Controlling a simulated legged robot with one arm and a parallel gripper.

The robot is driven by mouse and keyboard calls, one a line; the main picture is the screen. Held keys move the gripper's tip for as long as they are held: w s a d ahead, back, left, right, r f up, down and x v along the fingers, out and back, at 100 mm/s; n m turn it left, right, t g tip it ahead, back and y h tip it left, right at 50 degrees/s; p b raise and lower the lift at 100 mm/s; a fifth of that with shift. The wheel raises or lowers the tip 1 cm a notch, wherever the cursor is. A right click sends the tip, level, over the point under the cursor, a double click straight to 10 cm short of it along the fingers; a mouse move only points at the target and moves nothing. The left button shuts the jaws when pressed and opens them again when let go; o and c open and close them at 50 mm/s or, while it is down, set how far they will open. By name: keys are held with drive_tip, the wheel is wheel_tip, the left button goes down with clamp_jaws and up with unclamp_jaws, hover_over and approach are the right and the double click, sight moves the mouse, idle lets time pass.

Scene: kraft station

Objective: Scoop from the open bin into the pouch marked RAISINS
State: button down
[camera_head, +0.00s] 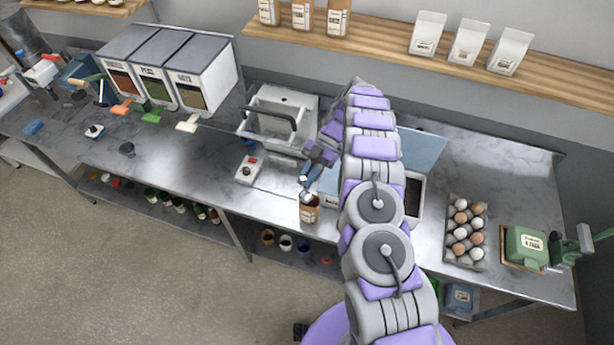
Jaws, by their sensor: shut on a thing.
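A brown kraft pouch (310,214) with a pale label stands near the front edge of the counter; the label is too small to read. My gripper (310,176) is above the pouch, pointing down. It is shut on what looks like a scoop (306,196), whose pale end is at the pouch mouth. I cannot tell whether the scoop holds anything or is inside the pouch. The open bin (418,208) is white with dark contents, and a blue lid (421,150) is raised behind it. My arm hides much of the bin.
A white device (249,170) sits left of the pouch, and a grey sealer-like machine (283,105) behind. Three lidded bins (165,70) stand at the left. An egg tray (466,232) and a green box (525,246) are at the right. A shelf (385,30) runs above.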

drive_tip(key=shift+r, duration=0.1)
wheel_tip(320, 180, up, 5)
drive_tip(key=shift+f+p, duration=0.1)
drive_tip(key=shift+p, duration=0.65)
idle(0.4)
